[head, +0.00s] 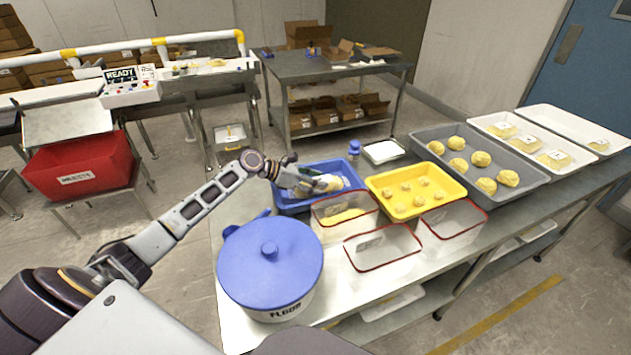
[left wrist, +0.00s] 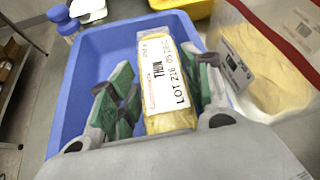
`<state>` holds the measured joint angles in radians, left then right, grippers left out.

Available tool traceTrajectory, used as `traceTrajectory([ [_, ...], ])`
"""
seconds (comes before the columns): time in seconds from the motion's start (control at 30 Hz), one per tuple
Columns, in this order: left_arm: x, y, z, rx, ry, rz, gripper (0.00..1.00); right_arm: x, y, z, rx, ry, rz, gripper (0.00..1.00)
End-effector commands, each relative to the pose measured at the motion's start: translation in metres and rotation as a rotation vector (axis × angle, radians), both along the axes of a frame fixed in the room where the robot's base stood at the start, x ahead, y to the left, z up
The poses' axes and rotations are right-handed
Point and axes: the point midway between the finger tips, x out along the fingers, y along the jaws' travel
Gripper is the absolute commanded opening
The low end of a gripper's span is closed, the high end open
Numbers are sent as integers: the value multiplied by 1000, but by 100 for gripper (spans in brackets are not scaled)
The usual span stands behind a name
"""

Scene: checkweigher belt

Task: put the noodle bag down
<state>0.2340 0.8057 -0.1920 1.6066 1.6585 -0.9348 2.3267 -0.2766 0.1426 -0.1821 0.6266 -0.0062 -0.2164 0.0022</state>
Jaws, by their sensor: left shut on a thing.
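My left gripper (head: 302,184) is shut on the noodle bag (head: 328,184) at the blue tray (head: 292,208). In the left wrist view, the green-padded fingers of the gripper (left wrist: 160,86) stand on both sides of the bag (left wrist: 166,120). The bag is yellow with a white label reading "THIN" and a lot number. It lies within the outline of the blue tray (left wrist: 98,45). I cannot tell whether the bag touches the tray floor. My right gripper is not in view.
A blue-lidded flour tub (head: 270,262) stands in front of the tray. Clear red-rimmed boxes (head: 383,247) and a yellow tray (head: 378,183) of dough pieces stand to the right. A red bin (head: 82,165) stands far left by the checkweigher.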

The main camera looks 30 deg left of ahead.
Motion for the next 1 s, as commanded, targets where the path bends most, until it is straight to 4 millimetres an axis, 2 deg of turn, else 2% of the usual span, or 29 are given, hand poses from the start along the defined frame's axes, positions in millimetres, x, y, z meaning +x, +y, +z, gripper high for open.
traceTrajectory([
  [0.17, 0, 0, -2, 0, -1, 0, 18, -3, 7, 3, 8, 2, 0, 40],
  [0.4, 0, 0, -4, 0, -2, 1, 18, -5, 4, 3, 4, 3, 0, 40],
  [0.43, 0, 0, -5, 1, 1, 0, 53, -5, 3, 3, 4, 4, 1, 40],
  [0.57, 0, 0, -5, 1, 1, 0, 70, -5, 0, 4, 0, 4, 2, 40],
  [1.0, 0, 0, -5, 1, 0, -1, 71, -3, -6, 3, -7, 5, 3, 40],
])
